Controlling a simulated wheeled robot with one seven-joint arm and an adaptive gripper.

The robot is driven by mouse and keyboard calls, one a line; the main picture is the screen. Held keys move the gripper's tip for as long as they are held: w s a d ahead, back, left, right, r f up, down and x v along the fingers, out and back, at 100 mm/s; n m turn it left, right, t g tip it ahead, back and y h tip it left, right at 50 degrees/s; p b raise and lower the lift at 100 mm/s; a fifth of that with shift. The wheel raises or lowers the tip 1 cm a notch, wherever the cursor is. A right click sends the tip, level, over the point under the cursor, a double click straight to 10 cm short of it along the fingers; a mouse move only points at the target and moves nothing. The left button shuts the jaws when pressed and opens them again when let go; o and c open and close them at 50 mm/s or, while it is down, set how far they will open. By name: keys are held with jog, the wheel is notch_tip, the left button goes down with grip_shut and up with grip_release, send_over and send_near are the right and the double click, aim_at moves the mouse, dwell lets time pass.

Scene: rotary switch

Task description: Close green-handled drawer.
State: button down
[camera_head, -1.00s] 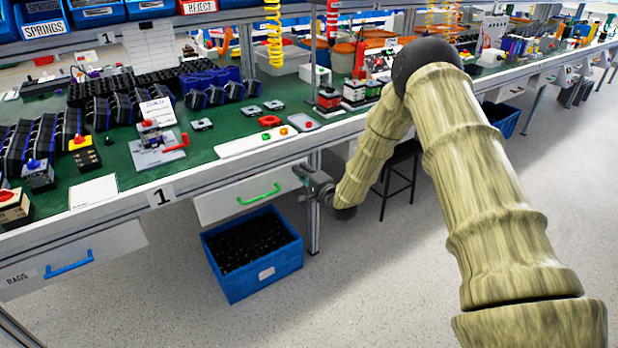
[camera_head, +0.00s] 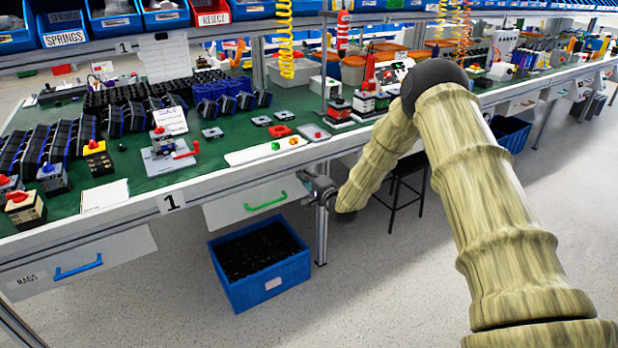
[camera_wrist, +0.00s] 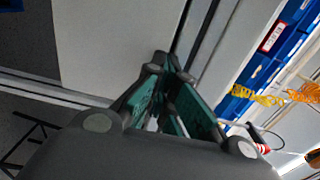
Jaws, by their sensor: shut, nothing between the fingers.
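The green-handled drawer (camera_head: 228,211) has a pale front under the bench, with a green bar handle (camera_head: 265,201) on it. How far it stands out is hard to tell. My gripper (camera_head: 307,178) is at the right end of this drawer front, right of the handle and just under the bench edge. In the wrist view my gripper (camera_wrist: 165,62) has its green-padded fingers together at the tips, holding nothing. A pale panel (camera_wrist: 105,40) lies just beyond the fingertips, probably the drawer front. Whether they touch it is unclear.
A blue crate (camera_head: 258,288) stands on the floor below the drawer. A blue-handled drawer (camera_head: 120,254) labelled RAGS is at the left. A bench leg (camera_head: 321,235) and a black stool (camera_head: 408,192) are close to my arm. The green benchtop (camera_head: 225,142) holds many parts.

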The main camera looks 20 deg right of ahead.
jog(key=shift+w+a+r, duration=0.15)
jog(key=shift+w+r, duration=0.3)
jog(key=shift+r, duration=0.2)
jog(key=shift+s, duration=0.1)
jog(key=f+v, duration=0.1)
jog(key=v, duration=0.8)
jog(key=s+a+f+n+g+h, duration=0.1)
jog(key=s+a+f+n+g, duration=0.15)
jog(key=s+f, duration=0.6)
jog(key=s+a+f+n+g, duration=0.2)
jog(key=s+a+f+g, duration=0.2)
jog(key=s+f, duration=0.5)
jog(key=s+a+f+n+g+h, duration=0.1)
jog(key=s+f+n+g, duration=0.3)
jog(key=s, duration=0.6)
jog(key=s+f+n+g+h, duration=0.1)
jog(key=s+f+n+g, duration=0.1)
jog(key=s+f, duration=0.7)
jog(key=s+d+r+n+g+h, duration=0.15)
jog(key=s+n+g, duration=0.3)
jog(key=s, duration=1.65)
notch_tip(320, 180, up, 16)
jog(key=p, duration=1.6)
jog(key=shift+s, duration=0.4)
